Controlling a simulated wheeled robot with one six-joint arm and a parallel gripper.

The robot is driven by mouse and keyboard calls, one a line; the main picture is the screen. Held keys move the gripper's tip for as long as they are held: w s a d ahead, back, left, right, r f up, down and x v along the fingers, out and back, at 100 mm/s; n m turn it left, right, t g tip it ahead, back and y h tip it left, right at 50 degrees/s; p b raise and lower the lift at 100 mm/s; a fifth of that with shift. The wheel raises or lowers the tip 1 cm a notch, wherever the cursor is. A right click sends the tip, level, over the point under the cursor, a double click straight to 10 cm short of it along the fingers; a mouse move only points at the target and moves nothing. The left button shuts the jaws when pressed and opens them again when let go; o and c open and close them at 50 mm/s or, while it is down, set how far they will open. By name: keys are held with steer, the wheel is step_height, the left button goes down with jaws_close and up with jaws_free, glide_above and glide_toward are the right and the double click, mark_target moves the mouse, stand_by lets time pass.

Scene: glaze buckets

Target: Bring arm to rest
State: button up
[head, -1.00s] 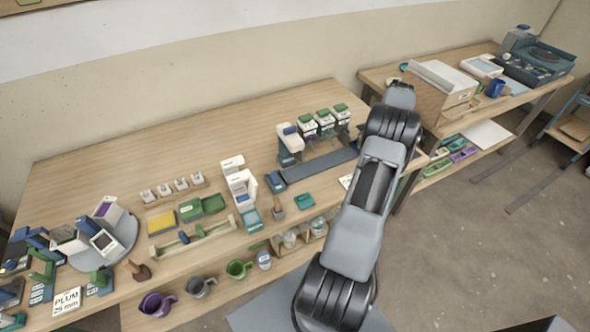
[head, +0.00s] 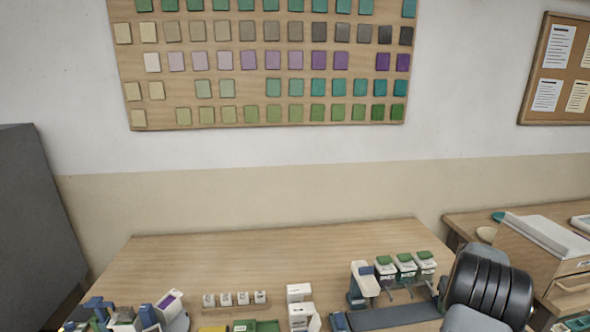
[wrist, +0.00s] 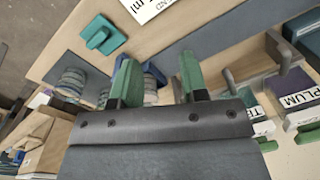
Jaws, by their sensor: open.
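My gripper (wrist: 160,82) shows in the wrist view with its two green-tipped fingers apart and nothing between them. It hangs over the edge of the workbench, and a blue object lies partly behind the left finger. In the head view only dark links of my arm show at the lower right, beside the bench's right end; the gripper itself is out of that view.
The wooden workbench (head: 250,255) holds white, green-lidded containers (head: 405,265) at its right and small white jars (head: 242,298) near the middle. A teal block (wrist: 103,36) lies near the gripper. A board of glaze tiles (head: 260,62) hangs on the wall. The bench's back is clear.

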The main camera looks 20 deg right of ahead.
steer(key=a+r+h, duration=0.1)
steer(key=a+r, duration=0.4)
steer(key=a, duration=0.6)
steer(key=a+r, duration=0.4)
steer(key=a, duration=0.7)
steer(key=s+a+r+n+t, duration=0.2)
steer(key=s+a+r+n, duration=0.1)
steer(key=a, duration=0.7)
steer(key=s+a+r+n+t, duration=0.1)
steer(key=s+a+r+n, duration=0.2)
steer(key=a, duration=0.6)
steer(key=shift+s+a+r+t, duration=0.35)
steer(key=shift+s+r+t, duration=0.05)
steer(key=shift+s+r, duration=0.1)
steer(key=shift+d, duration=0.15)
